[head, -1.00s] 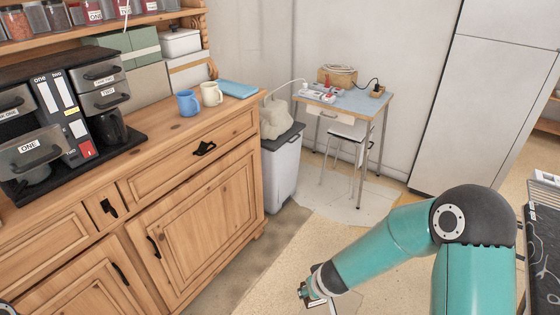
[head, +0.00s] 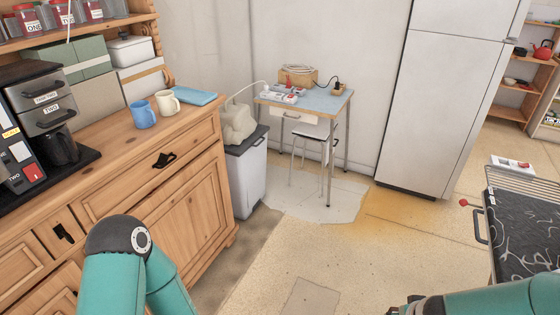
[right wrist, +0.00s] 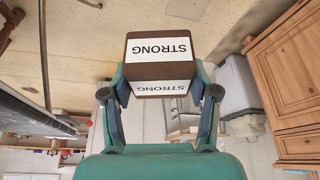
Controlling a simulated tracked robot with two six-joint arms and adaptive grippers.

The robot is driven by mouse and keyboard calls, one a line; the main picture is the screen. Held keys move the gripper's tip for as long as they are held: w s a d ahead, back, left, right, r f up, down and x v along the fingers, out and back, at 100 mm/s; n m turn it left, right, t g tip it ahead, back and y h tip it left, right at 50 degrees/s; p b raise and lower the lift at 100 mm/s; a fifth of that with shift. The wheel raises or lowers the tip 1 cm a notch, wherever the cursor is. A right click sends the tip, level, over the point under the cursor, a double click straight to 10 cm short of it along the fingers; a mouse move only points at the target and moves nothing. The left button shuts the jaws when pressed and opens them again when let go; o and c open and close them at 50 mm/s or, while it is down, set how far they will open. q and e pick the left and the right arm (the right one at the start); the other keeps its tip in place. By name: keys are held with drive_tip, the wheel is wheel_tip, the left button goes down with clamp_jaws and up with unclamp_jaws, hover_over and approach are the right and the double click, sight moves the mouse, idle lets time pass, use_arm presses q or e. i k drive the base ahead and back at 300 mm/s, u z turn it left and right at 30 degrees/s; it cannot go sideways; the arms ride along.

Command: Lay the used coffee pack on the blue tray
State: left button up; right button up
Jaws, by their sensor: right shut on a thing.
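A brown pack with white labels reading STRONG (right wrist: 160,48) is between the fingers of my right gripper (right wrist: 160,88) in the right wrist view. The gripper is shut on it, one finger on each side. The lettering appears upside down. In the head view the pack is not visible, and only part of my right arm shows at the lower right. A flat light-blue tray (head: 190,98) lies on the wooden dresser's top (head: 130,130), near its right end behind the mugs. My left arm shows at the lower left, but its gripper is out of view.
A blue mug (head: 143,114) and a cream mug (head: 167,102) stand in front of the tray. A coffee machine (head: 40,120) is at the left. A grey bin (head: 247,175) with a pale bag on it stands beside the dresser. The floor (head: 330,245) ahead is largely open.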

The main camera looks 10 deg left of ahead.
sight(188, 96)
drive_tip(key=z, duration=0.15)
drive_tip(key=i, duration=3.4)
drive_tip(key=u, duration=3)
